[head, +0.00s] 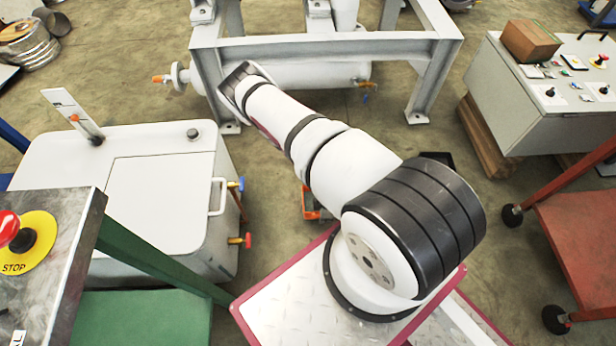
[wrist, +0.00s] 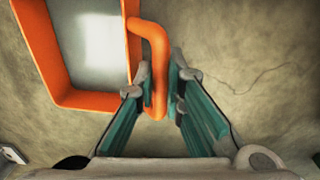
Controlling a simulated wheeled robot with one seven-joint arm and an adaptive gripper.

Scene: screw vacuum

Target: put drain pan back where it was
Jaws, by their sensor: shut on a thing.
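The drain pan (wrist: 131,45) is an orange, box-like pan with a pale, bright inside, at the upper left of the wrist view. Its bent orange handle (wrist: 157,45) sticks out to the right. My gripper (wrist: 160,78) has its teal fingers on either side of the handle and is shut on it. The far part of the pan is cut off by the frame's top edge. In the head view my arm hides the gripper. A small orange piece (head: 311,214) shows beside my arm near the floor, probably part of the pan.
A white metal frame with a tank (head: 325,48) stands at the back. A white cabinet (head: 160,185) with blue and orange valves is at left. A control console (head: 555,105) and a red cart (head: 580,240) are at right. Bare concrete floor (head: 465,180) lies between them.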

